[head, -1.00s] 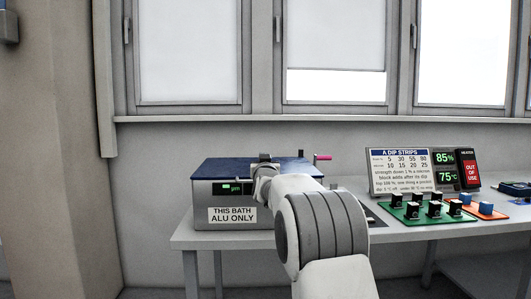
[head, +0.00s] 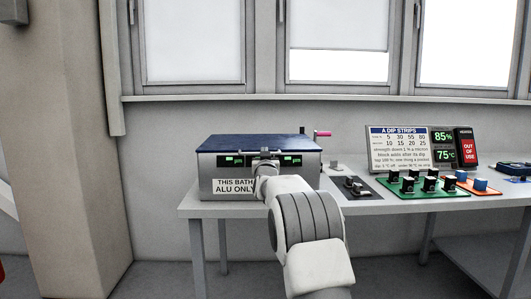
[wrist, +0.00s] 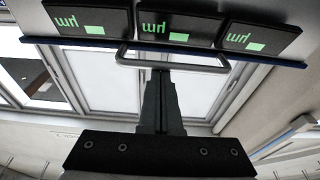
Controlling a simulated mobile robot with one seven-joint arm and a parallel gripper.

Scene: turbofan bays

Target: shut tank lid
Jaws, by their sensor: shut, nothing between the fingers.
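The tank (head: 258,187) is a grey metal box on the table, labelled "THIS BATH ALU ONLY". Its blue lid (head: 255,143) lies flat across the top and looks down, though a small gap cannot be ruled out. My gripper (head: 264,154) is at the middle of the tank's front, near the lid's front edge, and hides part of it. In the wrist view, my gripper (wrist: 160,74) is shut and empty. Its tips are by a grey bar handle (wrist: 205,68) on the blue lid edge (wrist: 75,43); touching or apart cannot be told.
Green displays (wrist: 174,24) line the tank front. A pink-tipped rod (head: 322,133) sticks out at its right. The table (head: 350,203) also holds a dark block tray (head: 355,187), a green tray (head: 407,188), an orange tray (head: 478,187) and a sign (head: 397,145).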

